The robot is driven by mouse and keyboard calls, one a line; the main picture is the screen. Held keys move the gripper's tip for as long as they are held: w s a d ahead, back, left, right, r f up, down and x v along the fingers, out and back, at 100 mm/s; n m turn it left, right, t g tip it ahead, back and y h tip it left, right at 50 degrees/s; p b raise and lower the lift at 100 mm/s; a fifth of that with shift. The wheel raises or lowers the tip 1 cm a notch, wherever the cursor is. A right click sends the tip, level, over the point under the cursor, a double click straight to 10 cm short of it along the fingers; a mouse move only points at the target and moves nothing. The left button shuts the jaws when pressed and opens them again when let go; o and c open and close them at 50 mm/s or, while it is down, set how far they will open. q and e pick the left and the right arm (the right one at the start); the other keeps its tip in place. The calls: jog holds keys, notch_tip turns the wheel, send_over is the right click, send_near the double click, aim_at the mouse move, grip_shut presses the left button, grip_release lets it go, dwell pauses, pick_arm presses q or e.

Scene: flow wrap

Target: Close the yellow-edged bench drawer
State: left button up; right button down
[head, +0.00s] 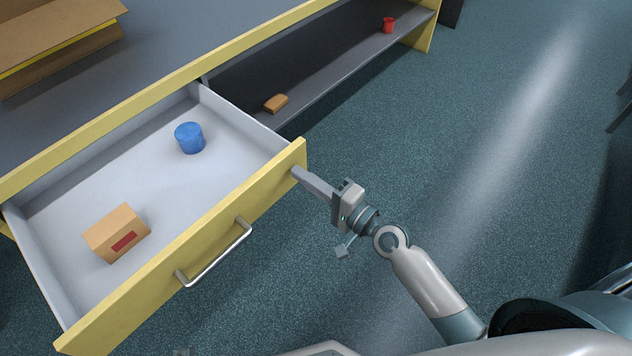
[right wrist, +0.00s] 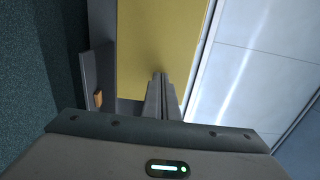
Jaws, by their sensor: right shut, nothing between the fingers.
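The yellow-edged drawer (head: 170,235) is pulled out of the bench, and its pale inside is open to view in the head view. Its yellow front carries a silver bar handle (head: 215,256). Inside are a blue cup-like object (head: 189,138) and a tan box (head: 117,233) with a red label. My right gripper (head: 296,173) is shut and empty, its fingertips at the right end of the drawer front, away from the handle. In the right wrist view the shut fingers (right wrist: 160,76) point at a yellow surface (right wrist: 160,40); contact is unclear. My left gripper is not clearly seen.
The bench's open lower shelf (head: 335,75) holds a small orange-brown block (head: 276,103) and a red cup (head: 389,25). An open cardboard box (head: 60,40) stands on the bench top.

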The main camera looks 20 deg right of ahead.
pick_arm(q)
jog(key=shift+f, duration=0.15)
pick_arm(e)
jog(key=shift+w+a, duration=0.15)
jog(key=shift+w, duration=0.05)
jog(key=shift+w, duration=0.1)
